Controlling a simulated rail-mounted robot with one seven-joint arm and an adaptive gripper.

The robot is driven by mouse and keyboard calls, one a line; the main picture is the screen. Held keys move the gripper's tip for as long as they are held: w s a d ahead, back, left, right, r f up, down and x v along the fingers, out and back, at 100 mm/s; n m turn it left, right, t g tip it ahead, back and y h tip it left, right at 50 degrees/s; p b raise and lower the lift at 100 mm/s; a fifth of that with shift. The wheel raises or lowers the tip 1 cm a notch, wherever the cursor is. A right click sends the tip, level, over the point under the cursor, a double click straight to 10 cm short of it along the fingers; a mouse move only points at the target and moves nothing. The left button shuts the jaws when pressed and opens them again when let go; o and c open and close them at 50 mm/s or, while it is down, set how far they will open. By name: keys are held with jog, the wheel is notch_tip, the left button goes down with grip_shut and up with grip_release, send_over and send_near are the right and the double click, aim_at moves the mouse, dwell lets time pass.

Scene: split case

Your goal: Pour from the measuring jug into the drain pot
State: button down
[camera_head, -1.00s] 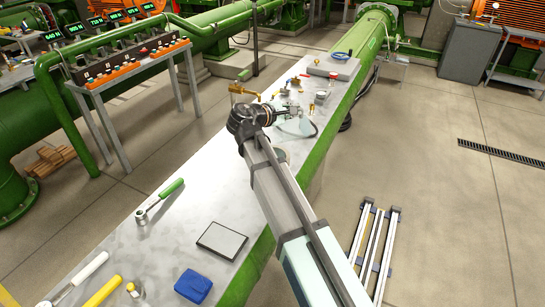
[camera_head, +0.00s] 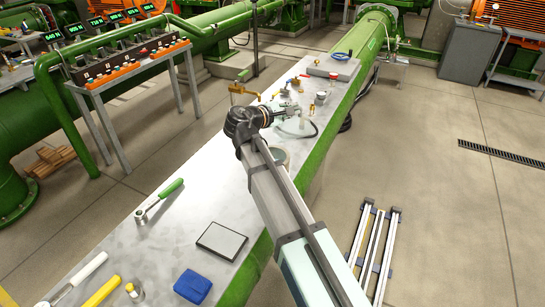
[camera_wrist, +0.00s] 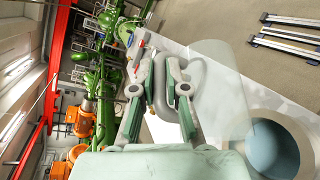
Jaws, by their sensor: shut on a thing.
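My gripper (camera_wrist: 160,88) is shut on the grey handle of the measuring jug (camera_wrist: 222,85). The jug is pale and translucent and fills the middle right of the wrist view. In the head view the jug (camera_head: 298,126) is small, pale and partly hidden by my gripper (camera_head: 284,113); its exact tilt is hard to tell. The drain pot (camera_wrist: 301,128) is a round vessel with a grey rim and a bluish inside, at the lower right of the wrist view. In the head view the pot (camera_head: 282,157) is partly hidden by my arm. I cannot see liquid leaving the jug.
The long bench (camera_head: 155,238) carries a ratchet (camera_head: 160,199), a dark-edged tablet (camera_head: 222,240) and a blue case (camera_head: 193,286) at its near end. Small fittings and a grey box (camera_head: 333,68) stand at its far end. Bare bench lies left of my arm.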

jog(key=shift+s+a+r+n+t+h+b, duration=0.15)
jog(key=shift+s+a+t+h+b, duration=0.15)
jog(key=shift+a+b, duration=0.2)
jog(key=shift+s+a+r+n+t+h+b, duration=0.1)
jog(key=shift+s+a+n+t+h+b, duration=0.15)
jog(key=shift+a+h+b, duration=0.25)
jog(key=shift+s+a+r+n+t+h+b, duration=0.1)
jog(key=shift+s+a+r+t+h+b, duration=0.1)
jog(key=shift+a+t+h+b, duration=0.25)
dwell(3.0)
jog(key=shift+s+a+n+t+h+b, duration=0.3)
jog(key=shift+a+t+b, duration=0.15)
jog(key=shift+a+b, duration=0.25)
jog(key=shift+s+a+n+t+h+b, duration=0.25)
jog(key=shift+a+t+b, duration=0.2)
jog(key=shift+b, duration=0.35)
dwell(2.0)
